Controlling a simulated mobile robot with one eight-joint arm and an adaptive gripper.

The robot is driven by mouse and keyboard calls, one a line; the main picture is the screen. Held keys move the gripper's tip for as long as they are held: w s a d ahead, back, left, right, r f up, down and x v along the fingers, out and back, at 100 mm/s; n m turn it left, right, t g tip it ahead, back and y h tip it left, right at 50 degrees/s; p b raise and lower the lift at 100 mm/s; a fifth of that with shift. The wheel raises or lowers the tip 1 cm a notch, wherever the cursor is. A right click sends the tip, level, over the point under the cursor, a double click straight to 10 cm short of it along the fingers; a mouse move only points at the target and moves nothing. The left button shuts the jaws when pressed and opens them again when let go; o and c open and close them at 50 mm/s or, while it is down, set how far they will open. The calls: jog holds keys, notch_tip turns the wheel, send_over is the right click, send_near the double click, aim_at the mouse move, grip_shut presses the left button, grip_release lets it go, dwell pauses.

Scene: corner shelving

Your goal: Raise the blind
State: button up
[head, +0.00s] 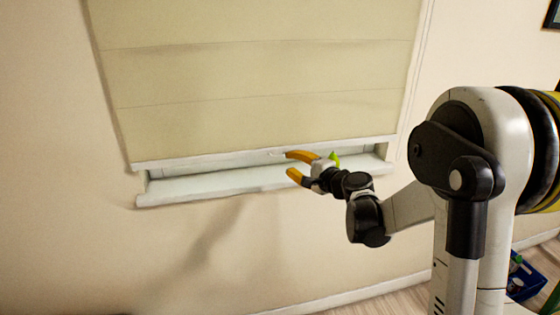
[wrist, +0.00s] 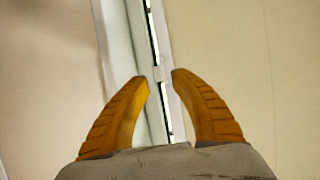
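The blind (head: 262,75) is a beige fabric panel hanging over the window in the head view, lowered to a narrow gap above the white sill (head: 225,183). A white bar (head: 205,159) runs along its bottom edge. My gripper (head: 287,164) has orange fingers and is at the bottom bar, right of its middle. In the wrist view the fingers (wrist: 160,78) are spread apart, with the bar (wrist: 167,55) showing between and beyond them. The blind's fabric (wrist: 240,50) is on the right there. I cannot tell whether a finger touches the bar.
The sill juts out just below the blind and close to my lower finger. A blue crate (head: 525,277) with items stands on the floor at the lower right. A dark picture frame (head: 552,14) hangs at the upper right. The wall left of the window is bare.

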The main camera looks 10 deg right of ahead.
jog(key=b+x, duration=0.1)
jog(key=x, duration=0.5)
grip_shut()
